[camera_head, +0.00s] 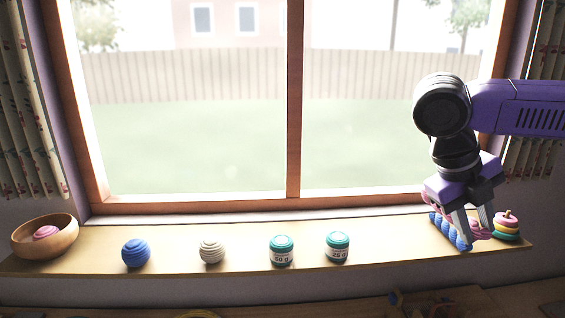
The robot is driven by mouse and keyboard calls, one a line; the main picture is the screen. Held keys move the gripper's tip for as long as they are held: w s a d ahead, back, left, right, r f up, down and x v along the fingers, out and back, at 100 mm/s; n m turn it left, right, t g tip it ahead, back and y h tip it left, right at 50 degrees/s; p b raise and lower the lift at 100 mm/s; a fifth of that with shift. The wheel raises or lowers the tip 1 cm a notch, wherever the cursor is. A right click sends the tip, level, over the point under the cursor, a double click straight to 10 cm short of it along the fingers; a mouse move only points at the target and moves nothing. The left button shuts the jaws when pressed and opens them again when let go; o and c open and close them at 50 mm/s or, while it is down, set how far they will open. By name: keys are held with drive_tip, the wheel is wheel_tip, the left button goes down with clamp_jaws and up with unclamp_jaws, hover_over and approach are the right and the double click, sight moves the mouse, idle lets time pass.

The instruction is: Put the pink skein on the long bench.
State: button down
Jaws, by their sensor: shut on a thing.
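My gripper (476,231) is at the right end of a long wooden ledge under the window (380,242), pointing down. Its fingers are shut on a pink skein (480,232), which is partly hidden by the fingers. More pink shows behind the gripper body, likely the same skein. A twisted blue skein (447,230) lies on the ledge just left of the fingers, close to the pink one. I cannot tell whether the pink skein touches the ledge, or whether this ledge is the long bench.
A stack of coloured rings (506,226) stands right of the gripper. A dim lower surface (500,300) shows below.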

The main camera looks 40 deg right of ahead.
drive_tip(key=w+a+f+m+g+y, duration=0.1)
drive_tip(key=w+a+f+m+y, duration=0.1)
drive_tip(key=w+a+f+m, duration=0.45)
drive_tip(key=w+a+f+m+g+y, duration=0.1)
drive_tip(key=f+m+y, duration=0.25)
drive_tip(key=f, duration=0.55)
drive_tip(key=w+a+f+m+g+y, duration=0.1)
drive_tip(key=w+a+f+m+y, duration=0.15)
drive_tip(key=w+f+m, duration=0.35)
drive_tip(key=a+f+m+t+y, duration=0.3)
drive_tip(key=a+f+m+t, duration=0.3)
drive_tip(key=a+f+m, duration=1.3)
drive_tip(key=a+f+n+b, duration=0.1)
drive_tip(key=a+f+b, duration=0.1)
drive_tip(key=f, duration=0.1)
drive_tip(key=a+f+n+b, duration=0.2)
drive_tip(key=f+b, duration=0.1)
drive_tip(key=f, duration=0.1)
drive_tip(key=a+f+n+b, duration=0.1)
drive_tip(key=f+n+b, duration=0.1)
drive_tip(key=f, duration=0.1)
drive_tip(key=shift+w+a+f+b, duration=0.15)
drive_tip(key=shift+a+b, duration=0.15)
drive_tip(key=shift+a, duration=0.1)
